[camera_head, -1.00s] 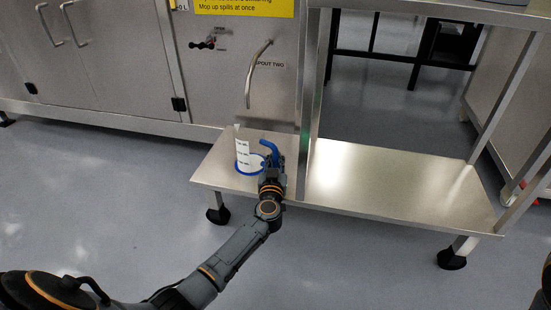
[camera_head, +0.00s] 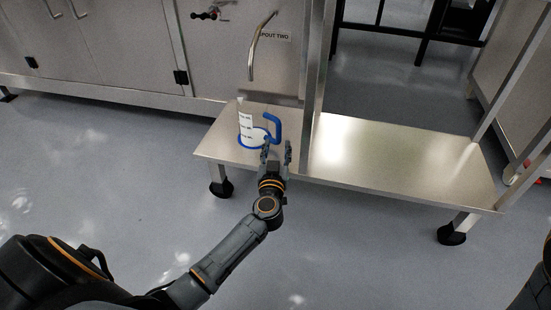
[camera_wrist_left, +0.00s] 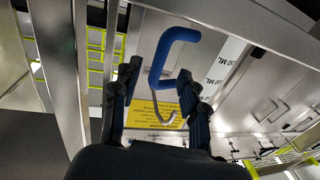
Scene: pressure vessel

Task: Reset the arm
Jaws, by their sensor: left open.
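My left gripper (camera_head: 276,150) is open, at the front edge of the low steel shelf (camera_head: 400,160). A white measuring jug (camera_head: 246,124) with a blue base ring and a blue handle (camera_head: 277,128) stands upright on the shelf's left part. The gripper is just in front of the handle and appears apart from it. In the left wrist view the blue handle (camera_wrist_left: 166,55) shows beyond and between the two open fingers (camera_wrist_left: 160,95), and the jug's marked white wall (camera_wrist_left: 226,68) is to its right. My right gripper is not in view.
A curved metal spout (camera_head: 254,48) hangs from the steel cabinet above the jug. A steel upright (camera_head: 316,75) rises from the shelf just right of the handle. The shelf's right part is bare. The floor (camera_head: 350,240) in front is clear.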

